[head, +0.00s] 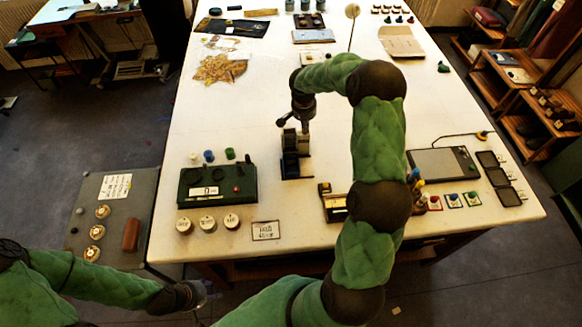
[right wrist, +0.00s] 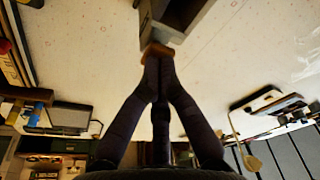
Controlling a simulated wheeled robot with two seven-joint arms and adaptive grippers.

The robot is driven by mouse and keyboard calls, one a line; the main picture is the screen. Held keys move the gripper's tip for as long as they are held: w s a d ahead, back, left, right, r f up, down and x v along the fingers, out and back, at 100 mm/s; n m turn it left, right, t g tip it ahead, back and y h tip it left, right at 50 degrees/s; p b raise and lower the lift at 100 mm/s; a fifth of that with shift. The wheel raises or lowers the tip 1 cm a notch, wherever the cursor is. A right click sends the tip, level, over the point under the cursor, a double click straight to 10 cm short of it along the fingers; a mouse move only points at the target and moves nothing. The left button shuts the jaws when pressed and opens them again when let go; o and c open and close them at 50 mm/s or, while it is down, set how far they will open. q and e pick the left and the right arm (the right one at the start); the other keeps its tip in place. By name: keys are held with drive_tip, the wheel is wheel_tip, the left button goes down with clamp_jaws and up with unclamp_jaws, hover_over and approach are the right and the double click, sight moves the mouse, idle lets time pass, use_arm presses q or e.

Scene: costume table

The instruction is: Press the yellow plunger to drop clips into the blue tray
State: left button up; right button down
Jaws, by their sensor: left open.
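My right gripper (head: 304,124) points down at the dispenser's top. In the right wrist view its fingers (right wrist: 158,62) come together at the tips, against a small orange-yellow piece that looks like the plunger (right wrist: 156,49). The dispenser's grey body (right wrist: 178,18) lies just beyond. The tips hide part of the plunger; I cannot tell how far it is pressed. No clips can be made out. My left gripper (head: 200,294) is open and empty, off the table's near left edge.
A green box with a display (head: 217,185) and several round tubs (head: 208,224) stand left of the dispenser. A small yellow-and-black case (head: 334,205) and a dark flat scale (head: 437,163) are to the right.

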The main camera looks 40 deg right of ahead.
drive_tip(key=shift+r+p, duration=0.3)
drive_tip(key=shift+r, duration=1.2)
drive_tip(key=shift+f+b, duration=1.7)
drive_tip(key=shift+f, duration=0.1)
drive_tip(key=shift+r, duration=0.15)
idle(0.5)
drive_tip(key=shift+r+p, duration=0.6)
drive_tip(key=shift+r, duration=1.05)
idle(0.3)
wheel_tip(320, 180, up, 6)
drive_tip(key=p, duration=0.2)
idle(0.5)
idle(0.4)
